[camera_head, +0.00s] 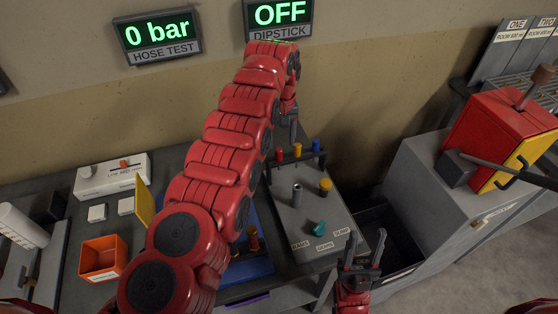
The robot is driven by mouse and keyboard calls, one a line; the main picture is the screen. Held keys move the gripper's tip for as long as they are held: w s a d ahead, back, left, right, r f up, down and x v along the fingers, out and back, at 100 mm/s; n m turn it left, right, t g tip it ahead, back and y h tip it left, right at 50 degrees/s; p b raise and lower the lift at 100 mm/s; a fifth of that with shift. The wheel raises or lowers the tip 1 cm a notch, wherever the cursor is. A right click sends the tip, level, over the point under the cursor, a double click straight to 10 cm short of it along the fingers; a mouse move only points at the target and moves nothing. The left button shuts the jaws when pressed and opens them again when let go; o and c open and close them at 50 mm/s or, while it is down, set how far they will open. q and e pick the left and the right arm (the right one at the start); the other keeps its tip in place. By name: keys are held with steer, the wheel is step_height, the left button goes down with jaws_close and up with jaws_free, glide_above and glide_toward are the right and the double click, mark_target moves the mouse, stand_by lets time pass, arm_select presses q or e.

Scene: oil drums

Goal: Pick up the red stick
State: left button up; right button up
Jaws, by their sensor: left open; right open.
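A small rack at the back of a grey board holds three colored-top sticks in a row. The red stick (279,154) is at the left, the yellow stick (297,150) in the middle and the blue stick (316,145) at the right. My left gripper (294,128) points down just above the rack, near the red and yellow tops, and looks apart from them. It is small and partly hidden by my arm, and nothing shows in it. My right gripper (362,252) is open and empty, pointing up at the lower right of the board.
The grey board (285,222) carries a metal tube (297,190), a yellow-capped piece (325,187) and a teal piece (319,228). An orange box (103,258) stands left. A red and yellow machine (500,135) with a long lever stands right. My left arm hides part of the table.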

mark_target(279, 149)
arm_select(q)
steer(key=shift+s+f+p, duration=0.15)
steer(key=shift+f+p, duration=0.1)
steer(key=shift+p, duration=0.25)
steer(key=f, duration=0.1)
steer(key=f+p, duration=0.1)
steer(key=f, duration=0.1)
steer(key=shift+a+f+p, duration=0.1)
steer(key=shift+a+p, duration=0.2)
steer(key=shift+a, duration=0.1)
steer(key=shift+f, duration=0.55)
steer(key=shift+d, duration=0.1)
jaws_close()
